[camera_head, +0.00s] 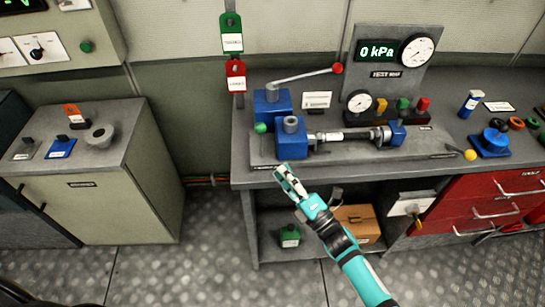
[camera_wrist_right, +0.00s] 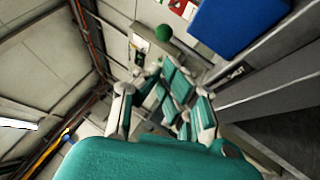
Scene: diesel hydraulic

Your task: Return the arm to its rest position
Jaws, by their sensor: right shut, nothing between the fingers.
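My right gripper (camera_head: 284,172) is at the end of the teal and black arm that comes up from the bottom of the head view. It is shut and empty, in front of the workbench's front edge, near the blue blocks of the test rig. In the right wrist view my gripper (camera_wrist_right: 170,92) shows with its teal and white fingers, with nothing held. A blue block (camera_wrist_right: 238,22) and a green ball (camera_wrist_right: 164,32) appear beyond it. My left gripper is not in view.
The workbench (camera_head: 270,178) carries a hydraulic rig with blue blocks (camera_head: 291,138), a red-knobbed lever (camera_head: 338,69) and gauges (camera_head: 416,51). Red drawers (camera_head: 485,205) are at the right, a cardboard box (camera_head: 358,222) underneath. A grey cabinet (camera_head: 125,190) stands left; open floor (camera_head: 190,270) lies between.

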